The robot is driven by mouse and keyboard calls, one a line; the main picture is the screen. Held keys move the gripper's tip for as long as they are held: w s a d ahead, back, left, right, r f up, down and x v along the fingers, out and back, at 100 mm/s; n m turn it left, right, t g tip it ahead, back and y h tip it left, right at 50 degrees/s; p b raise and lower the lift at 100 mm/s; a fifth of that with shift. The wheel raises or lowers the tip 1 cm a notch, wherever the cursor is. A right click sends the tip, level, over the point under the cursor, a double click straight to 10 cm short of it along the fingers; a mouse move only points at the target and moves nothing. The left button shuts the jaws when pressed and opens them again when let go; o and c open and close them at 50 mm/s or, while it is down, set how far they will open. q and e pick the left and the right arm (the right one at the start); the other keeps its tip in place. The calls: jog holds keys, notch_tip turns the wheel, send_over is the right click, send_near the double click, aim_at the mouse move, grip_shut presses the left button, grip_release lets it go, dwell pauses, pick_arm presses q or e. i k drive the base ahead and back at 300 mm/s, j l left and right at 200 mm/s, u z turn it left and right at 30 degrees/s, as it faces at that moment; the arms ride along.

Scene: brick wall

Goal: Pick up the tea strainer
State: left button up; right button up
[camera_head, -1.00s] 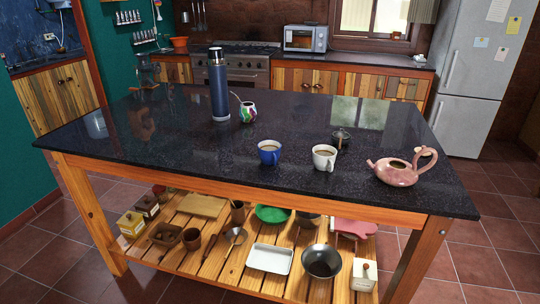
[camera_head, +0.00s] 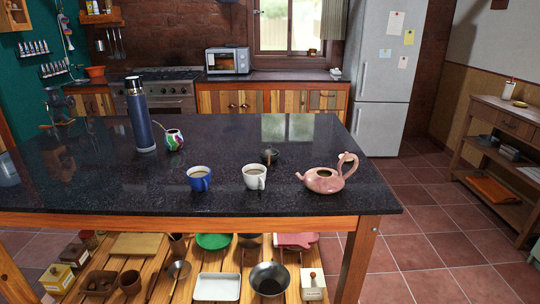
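A small dark metallic item (camera_head: 269,155) stands on the dark stone worktop of the kitchen island (camera_head: 110,185), behind the white cup; it looks like the tea strainer, but it is too small to be sure. A white cup (camera_head: 254,178) and a blue cup (camera_head: 198,181), both with a brown drink, stand in front of it. A pink teapot (camera_head: 324,181) with its lid off stands to its right. Neither of my grippers is in view.
A tall blue flask (camera_head: 140,118) and a patterned mate gourd (camera_head: 174,139) stand at the left back of the worktop. Bowls, a white tray (camera_head: 217,287) and a spoon-like utensil (camera_head: 178,270) lie on the slatted shelf below. Tiled floor (camera_head: 425,215) is clear at right, before a wooden side table (camera_head: 505,125).

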aim_at(271, 152)
jog(key=i+l+z, duration=0.2)
jog(key=l+z, duration=0.2)
jog(key=i+l+z, duration=0.2)
jog(key=z, duration=0.2)
jog(key=i+l+z, duration=0.45)
jog(key=z, duration=0.3)
jog(key=i+l, duration=0.2)
jog(key=i, duration=0.2)
jog(key=i+l, duration=0.2)
jog(key=i, duration=0.25)
jog(key=i+l, duration=0.2)
jog(key=i, duration=0.2)
jog(key=i+l, duration=0.2)
jog(key=i, duration=0.2)
jog(key=i+j+u, duration=0.15)
jog(key=i+u, duration=0.25)
jog(key=i+j+u, duration=0.1)
jog(key=u, duration=0.3)
jog(key=i+l+u, duration=0.1)
jog(key=i+u, duration=0.3)
jog(key=i+l+u, duration=0.1)
jog(key=i+u, duration=0.2)
jog(key=u, duration=0.15)
jog(key=i+l+u, duration=0.25)
jog(key=u, duration=0.15)
